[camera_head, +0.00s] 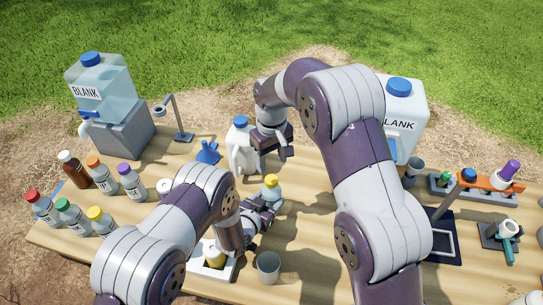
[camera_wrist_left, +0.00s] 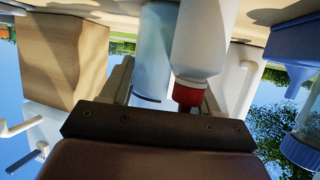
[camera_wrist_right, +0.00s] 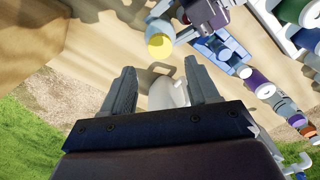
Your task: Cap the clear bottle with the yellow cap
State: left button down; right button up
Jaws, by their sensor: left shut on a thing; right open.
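A small clear bottle (camera_head: 271,196) stands upright with a yellow cap (camera_head: 271,181) on its top. In the right wrist view the yellow cap (camera_wrist_right: 160,46) is seen from above; whether it is fully tightened I cannot tell. My left gripper (camera_head: 266,206) is shut on the clear bottle, low on its body. In the left wrist view a pale bluish cylinder (camera_wrist_left: 152,55) and a white bottle with a red cap (camera_wrist_left: 188,96) show near the fingers. My right gripper (camera_head: 282,150) is open and empty, above and behind the bottle, near the white jug (camera_head: 243,152).
Capped sample bottles (camera_head: 75,222) stand at the left. A grey cup (camera_head: 268,267) is at the front, beside a white tray (camera_head: 227,272). A blank-water tank (camera_head: 105,85) is at the back left. A rack with an orange bar (camera_head: 490,181) is at the right.

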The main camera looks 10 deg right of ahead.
aim_at(271, 179)
notch_tip(271, 179, down, 8)
jog(key=shift+r, duration=0.2)
grip_shut()
dwell(0.4)
jog(key=shift+m, duration=0.9)
jog(key=shift+o, duration=0.3)
grip_release()
notch_tip(271, 179, up, 8)
jog(key=shift+f, duration=0.2)
